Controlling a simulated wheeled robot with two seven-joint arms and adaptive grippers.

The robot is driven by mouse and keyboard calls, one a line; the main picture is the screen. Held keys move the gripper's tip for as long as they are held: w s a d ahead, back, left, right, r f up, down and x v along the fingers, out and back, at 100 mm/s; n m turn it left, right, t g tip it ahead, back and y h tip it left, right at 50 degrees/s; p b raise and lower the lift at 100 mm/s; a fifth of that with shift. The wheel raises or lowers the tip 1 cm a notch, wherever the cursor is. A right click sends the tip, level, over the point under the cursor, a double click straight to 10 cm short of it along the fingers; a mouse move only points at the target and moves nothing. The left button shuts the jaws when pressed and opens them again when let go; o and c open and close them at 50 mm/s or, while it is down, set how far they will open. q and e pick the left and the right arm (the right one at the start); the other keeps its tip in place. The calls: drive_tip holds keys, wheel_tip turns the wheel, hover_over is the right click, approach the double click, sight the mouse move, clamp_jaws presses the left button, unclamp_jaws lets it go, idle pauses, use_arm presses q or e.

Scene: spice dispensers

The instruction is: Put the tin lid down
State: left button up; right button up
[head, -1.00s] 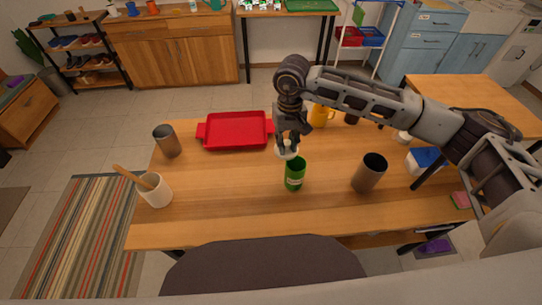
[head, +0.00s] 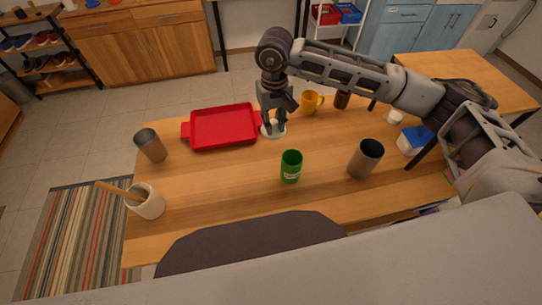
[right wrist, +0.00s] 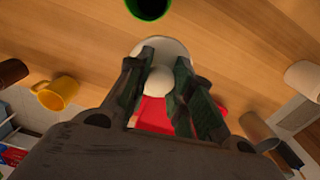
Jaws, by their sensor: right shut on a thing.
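The tin lid (head: 279,131) is a white disc with a round knob. It also shows in the right wrist view (right wrist: 176,48). My right gripper (head: 272,127) points down and is shut on the lid's knob (right wrist: 160,80). The lid is level at or just above the table top, behind and left of the green tin, close to the red tray's right end; I cannot tell whether it touches the table. The green tin (head: 291,168) stands upright and open, apart from the lid. My left gripper is not in view.
The red tray (head: 190,131) lies left of the lid. A yellow mug (head: 310,103) and a dark cup (head: 342,99) stand behind right. Grey-brown cups stand at right (head: 365,159) and left (head: 151,146). A white crock (head: 146,202) holds a wooden utensil. Table between tray and tin is clear.

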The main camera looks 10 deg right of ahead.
drive_tip(key=shift+s+d, duration=0.2)
drive_tip(key=shift+d, duration=0.05)
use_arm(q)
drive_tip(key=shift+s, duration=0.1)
use_arm(e)
drive_tip(key=shift+w+a, duration=0.1)
drive_tip(key=shift+f, duration=0.65)
wheel_tip(320, 180, down, 13)
drive_tip(key=shift+r+p, duration=0.15)
drive_tip(key=shift+p, duration=0.95)
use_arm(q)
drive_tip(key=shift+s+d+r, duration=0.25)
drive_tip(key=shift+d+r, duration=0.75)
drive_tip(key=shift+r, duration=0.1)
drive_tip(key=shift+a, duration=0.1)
